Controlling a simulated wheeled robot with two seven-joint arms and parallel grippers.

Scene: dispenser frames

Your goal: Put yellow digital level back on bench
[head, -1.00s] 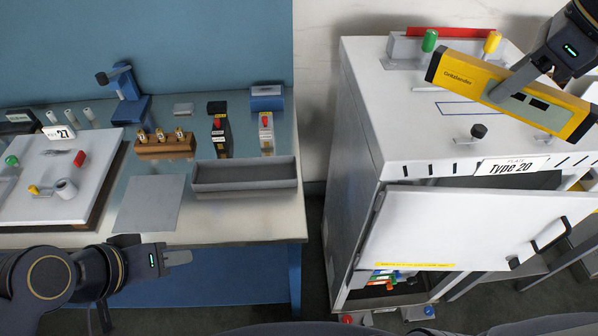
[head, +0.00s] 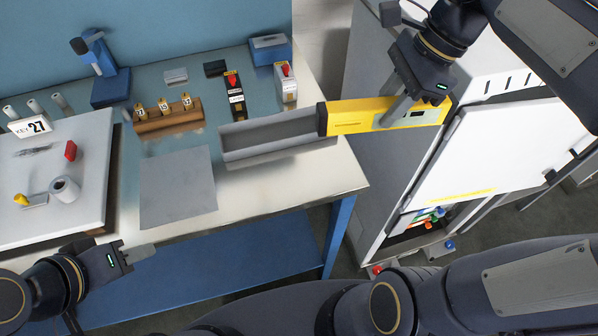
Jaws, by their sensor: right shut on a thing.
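The yellow digital level (head: 352,117) is a long yellow bar with a black end cap and a grey panel with dark windows. My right gripper (head: 395,112) is shut on it near its middle. The level lies across the view, its capped left end over the right end of the grey tray and the rest reaching right, past the bench edge, in front of the white cabinet. Its height above the bench is hard to tell. The bench (head: 335,178) has a pale top and blue legs. My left gripper (head: 141,252) is empty at the bench's front edge; its finger gap is not visible.
The open grey tray (head: 232,157) lies on the bench, with a flat grey plate (head: 178,188) left of it. Behind are a wooden block (head: 168,120) with tagged pieces and two red-topped items. The white cabinet (head: 375,165) stands right, its door (head: 500,150) ajar. Bare bench shows before the tray.

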